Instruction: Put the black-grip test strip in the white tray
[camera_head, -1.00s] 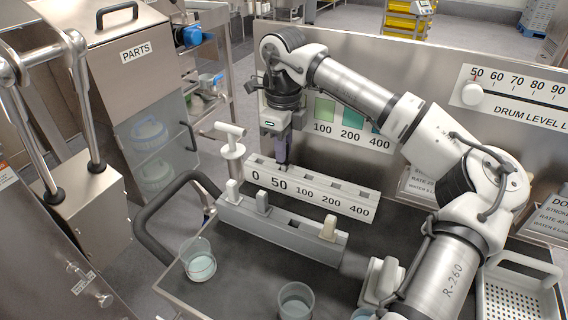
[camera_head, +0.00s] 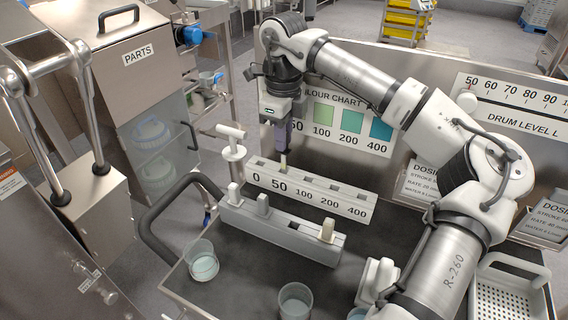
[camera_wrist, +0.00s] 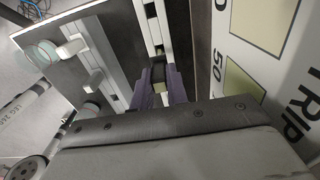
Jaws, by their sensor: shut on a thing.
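My gripper (camera_head: 281,147) points down over the slotted white block (camera_head: 312,196), near its 50 mark, with purple fingers shut on the test strip. In the wrist view the strip's black grip (camera_wrist: 158,72) shows between the fingertips. The strip's pale yellow-green lower part (camera_head: 283,161) hangs below the fingers in the head view. Its lower end is at the block's top; I cannot tell whether it is inside a slot. The white tray (camera_head: 512,302), perforated and with a handle, is at the lower right, far from my gripper, and looks empty.
A grey holder (camera_head: 285,236) in front of the block carries several pale-grip pieces and one dark gap. Clear beakers (camera_head: 203,262) stand at the front. A white T-handle (camera_head: 232,146) rises left of the block. The colour chart panel (camera_head: 350,120) stands close behind.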

